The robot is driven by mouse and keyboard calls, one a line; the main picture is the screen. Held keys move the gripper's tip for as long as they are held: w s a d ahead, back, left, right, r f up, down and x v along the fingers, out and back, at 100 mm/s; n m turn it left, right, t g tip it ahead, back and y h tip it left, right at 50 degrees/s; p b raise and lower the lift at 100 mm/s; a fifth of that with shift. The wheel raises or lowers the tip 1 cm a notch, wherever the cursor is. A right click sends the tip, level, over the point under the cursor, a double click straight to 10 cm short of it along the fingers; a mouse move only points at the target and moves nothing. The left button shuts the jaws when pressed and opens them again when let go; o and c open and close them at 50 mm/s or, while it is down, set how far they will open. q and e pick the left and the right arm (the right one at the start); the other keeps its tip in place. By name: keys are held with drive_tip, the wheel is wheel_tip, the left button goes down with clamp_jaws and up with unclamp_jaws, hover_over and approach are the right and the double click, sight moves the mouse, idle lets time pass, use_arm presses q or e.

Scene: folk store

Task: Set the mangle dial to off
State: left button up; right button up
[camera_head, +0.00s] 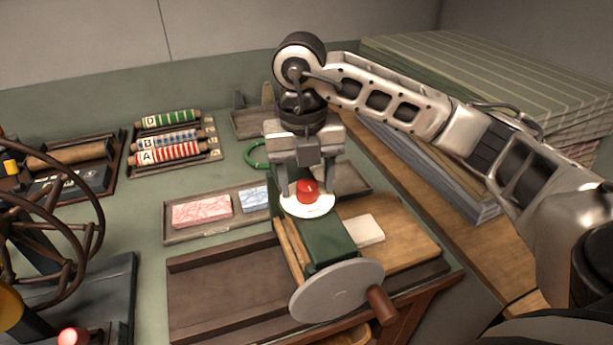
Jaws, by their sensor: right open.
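A red dial knob (306,190) sits on a round white plate (308,207) on top of a narrow green machine body (330,241). I take this to be the mangle dial. A pale mark shows on the knob, but its setting is too small to read. My right gripper (309,183) is right over the dial, pointing down, with its open fingers on either side of the knob. I cannot tell whether they touch it. My left gripper is not in view.
A grey crank disc (337,290) with a wooden handle (382,306) stands at the front. A large dark handwheel (88,228) is at left. Trays with labelled rolls (165,152) and patterned blocks (202,211) lie behind. Striped cloth (500,75) is stacked at right.

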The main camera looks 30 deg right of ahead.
drive_tip(key=c, duration=1)
